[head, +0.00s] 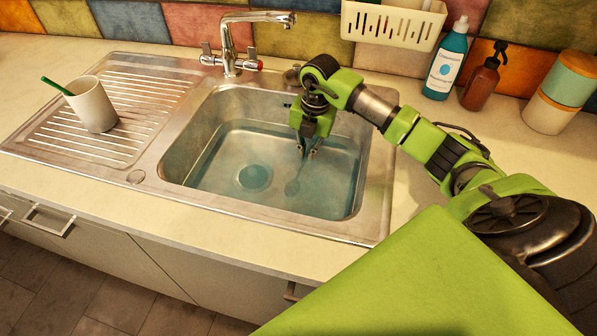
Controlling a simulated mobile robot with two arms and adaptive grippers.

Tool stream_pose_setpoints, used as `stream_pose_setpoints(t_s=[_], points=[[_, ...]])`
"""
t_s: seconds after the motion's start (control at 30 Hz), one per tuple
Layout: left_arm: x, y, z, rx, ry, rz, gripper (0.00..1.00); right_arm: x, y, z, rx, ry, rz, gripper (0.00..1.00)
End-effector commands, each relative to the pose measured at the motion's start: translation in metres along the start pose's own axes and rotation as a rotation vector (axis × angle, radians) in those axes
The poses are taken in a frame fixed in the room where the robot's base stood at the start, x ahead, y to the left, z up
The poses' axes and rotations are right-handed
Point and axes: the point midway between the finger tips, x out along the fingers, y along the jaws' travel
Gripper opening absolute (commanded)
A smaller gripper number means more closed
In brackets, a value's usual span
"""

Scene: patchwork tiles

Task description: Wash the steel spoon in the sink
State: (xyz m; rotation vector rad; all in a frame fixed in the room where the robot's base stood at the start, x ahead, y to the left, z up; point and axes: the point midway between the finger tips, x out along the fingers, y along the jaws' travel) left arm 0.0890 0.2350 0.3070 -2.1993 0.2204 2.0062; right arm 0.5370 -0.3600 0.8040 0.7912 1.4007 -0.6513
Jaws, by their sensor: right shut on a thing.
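The steel sink (183,170) is set in the worktop, its basin partly filled with clear water (215,170). My right gripper (309,153) reaches down into the basin from the right and is shut on the steel spoon (292,187). The spoon hangs tilted below the fingers, its bowl down to the left and seemingly in the water. The fingertips are small, and the spoon's handle is mostly hidden between them. The chrome tap (231,50) stands behind the basin. My left gripper is out of view.
A white cup (93,106) with a green-handled item (56,86) stands on the ribbed drainer (150,85) at left. A blue bottle (446,67), a brown pump bottle (481,83) and a canister (556,97) stand at back right. A cream rack (392,27) hangs on the tiled wall.

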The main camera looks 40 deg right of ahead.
Motion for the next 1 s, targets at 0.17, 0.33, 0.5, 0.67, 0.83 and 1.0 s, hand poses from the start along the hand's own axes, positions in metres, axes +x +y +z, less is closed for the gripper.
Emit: stream_pose_setpoints(t_s=[0.17,0.33,0.5,0.67,0.83,1.0], points=[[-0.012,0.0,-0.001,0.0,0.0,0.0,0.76,-0.015,0.002,0.0,0.0,-0.001,0.001,0.0],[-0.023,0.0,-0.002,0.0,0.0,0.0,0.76,-0.028,0.003,0.0,0.0,0.0,0.001,0.0],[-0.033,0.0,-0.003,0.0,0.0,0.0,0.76,-0.042,0.004,0.0,0.0,-0.001,0.001,0.0],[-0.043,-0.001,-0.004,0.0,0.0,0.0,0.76,-0.055,0.005,0.0,0.0,-0.001,0.0,0.0],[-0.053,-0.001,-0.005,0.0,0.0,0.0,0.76,-0.068,0.007,0.0,0.0,-0.001,0.0,0.0],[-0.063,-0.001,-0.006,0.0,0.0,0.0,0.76,-0.082,0.008,0.0,0.0,-0.001,0.001,0.0]])
